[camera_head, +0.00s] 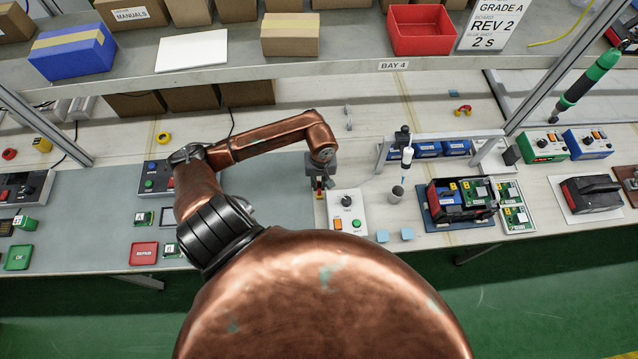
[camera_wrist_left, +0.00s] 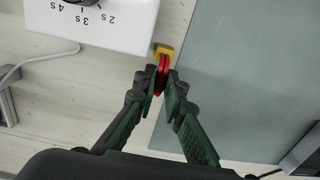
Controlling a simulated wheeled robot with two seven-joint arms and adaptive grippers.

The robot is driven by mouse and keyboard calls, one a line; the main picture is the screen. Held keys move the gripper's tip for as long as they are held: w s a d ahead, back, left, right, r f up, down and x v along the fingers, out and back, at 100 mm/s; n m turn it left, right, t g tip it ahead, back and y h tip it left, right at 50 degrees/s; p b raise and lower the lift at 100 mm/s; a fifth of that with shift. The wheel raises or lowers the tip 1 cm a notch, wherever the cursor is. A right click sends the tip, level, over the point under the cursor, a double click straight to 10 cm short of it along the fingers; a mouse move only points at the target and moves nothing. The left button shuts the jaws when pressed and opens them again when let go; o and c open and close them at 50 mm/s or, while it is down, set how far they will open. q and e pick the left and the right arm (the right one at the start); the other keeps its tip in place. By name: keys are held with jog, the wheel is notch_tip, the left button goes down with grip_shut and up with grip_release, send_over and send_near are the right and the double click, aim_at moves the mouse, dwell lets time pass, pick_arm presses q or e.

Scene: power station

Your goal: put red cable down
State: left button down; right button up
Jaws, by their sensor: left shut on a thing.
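My left gripper (camera_head: 319,184) points down over the bench, just left of a white box with knobs and buttons (camera_head: 347,211). In the left wrist view my left gripper (camera_wrist_left: 164,80) is shut on a small red piece, the red cable (camera_wrist_left: 162,72), with a yellow end (camera_wrist_left: 164,50). The yellow end is close to the corner of the white box (camera_wrist_left: 110,22), at the edge of the grey mat (camera_wrist_left: 250,80). I cannot tell whether the cable touches the bench. My right gripper is not in view.
The grey mat (camera_head: 275,200) is clear left of the gripper. A small red-and-yellow item (camera_head: 463,110) lies farther back on the bench. A grey holder (camera_head: 396,193) and a dark tray with modules (camera_head: 430,200) stand to the right. A shelf (camera_head: 350,60) overhangs the back.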

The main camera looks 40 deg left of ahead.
pick_arm(q)
jog(key=shift+f, duration=0.15)
jog(key=c, duration=2)
grip_release()
